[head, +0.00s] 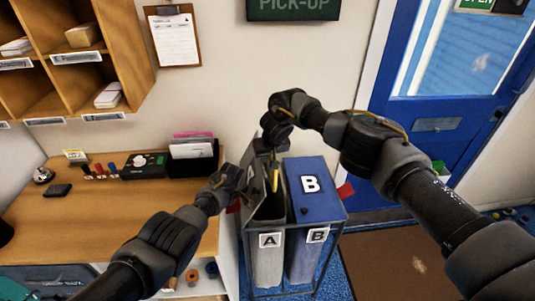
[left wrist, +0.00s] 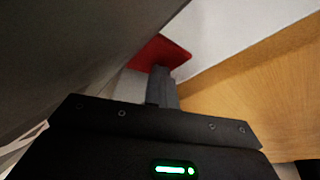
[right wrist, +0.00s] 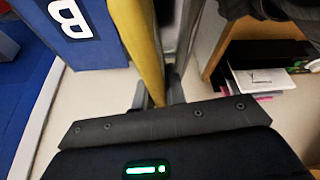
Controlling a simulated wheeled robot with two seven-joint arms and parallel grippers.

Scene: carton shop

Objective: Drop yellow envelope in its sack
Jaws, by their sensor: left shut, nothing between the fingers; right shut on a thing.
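The yellow envelope (head: 275,180) hangs edge-on from my right gripper (head: 274,152), over the dark opening of grey sack A (head: 267,262). In the right wrist view the envelope (right wrist: 138,35) stands between the shut fingers (right wrist: 160,95). Sack A's grey lid (head: 250,182) appears raised on the left side. My left gripper (head: 238,190) is shut and empty, close against the lid's outer side. In the left wrist view a red tab (left wrist: 160,52) lies just beyond its fingers (left wrist: 160,85); contact is unclear. The envelope's lower end is partly hidden by the sack.
Blue sack B (head: 302,255) stands right beside A in the same metal rack, its lid (head: 316,204) closed, with a red tab (head: 346,190) at its right. A wooden counter (head: 60,220) is at left. A blue door (head: 440,125) is at right.

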